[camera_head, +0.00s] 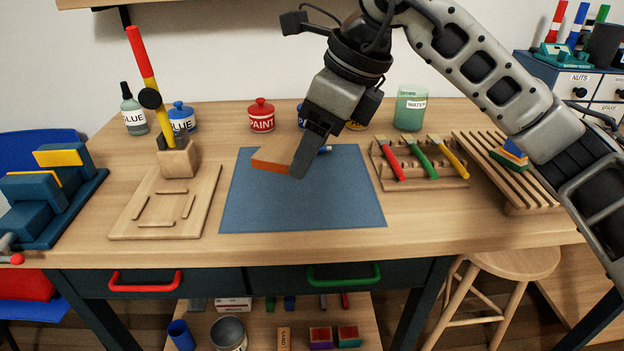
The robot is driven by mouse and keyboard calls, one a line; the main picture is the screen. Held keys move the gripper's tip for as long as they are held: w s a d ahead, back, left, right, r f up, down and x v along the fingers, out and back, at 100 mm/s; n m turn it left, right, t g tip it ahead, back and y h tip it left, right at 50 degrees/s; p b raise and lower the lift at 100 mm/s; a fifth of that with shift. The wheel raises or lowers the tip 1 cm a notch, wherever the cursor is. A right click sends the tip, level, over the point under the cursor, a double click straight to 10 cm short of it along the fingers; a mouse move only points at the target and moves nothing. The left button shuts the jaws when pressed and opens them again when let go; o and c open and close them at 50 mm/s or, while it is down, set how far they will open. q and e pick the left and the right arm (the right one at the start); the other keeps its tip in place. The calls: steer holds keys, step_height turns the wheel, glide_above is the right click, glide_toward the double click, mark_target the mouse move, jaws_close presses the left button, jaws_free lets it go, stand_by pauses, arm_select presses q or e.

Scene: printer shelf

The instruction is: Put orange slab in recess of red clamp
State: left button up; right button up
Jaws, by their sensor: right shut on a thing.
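My right gripper (300,170) reaches down over the blue mat (300,212) from the upper right. It is shut on the orange slab (270,166), which has a wood-coloured top and an orange front edge. The fingers hide its right part, and I cannot tell if it touches the mat. A red and yellow upright bar (143,62) with a black knob rises from a wooden block (179,161) on the left. In front of it, a wooden board (130,231) has low strips around a square area. No part is clearly recognisable as the red clamp. My left gripper is out of view.
A blue vise-like tool (35,205) stands at the far left. A rack (420,184) of red, green and yellow handled tools and a slatted stand (505,172) are on the right. Glue, a red paint pot (261,117) and a green water jar (410,108) line the back.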

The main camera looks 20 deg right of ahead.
steer(key=w+d+f, duration=0.3)
steer(key=w, duration=0.3)
glide_above(314, 183)
steer(key=s, duration=0.2)
steer(key=f, duration=0.5)
steer(key=shift+w+d+f, duration=0.2)
steer(key=shift+d, duration=0.15)
steer(key=shift+w+f, duration=0.1)
steer(key=shift+f, duration=0.1)
steer(key=shift+w+d+f, duration=0.1)
steer(key=shift+w+f, duration=0.05)
steer(key=shift+f, duration=0.8)
steer(key=shift+w+d+f, duration=0.1)
steer(key=shift+f, duration=0.8)
steer(key=shift+f, duration=0.2)
steer(key=o, duration=1)
steer(key=shift+r, duration=0.1)
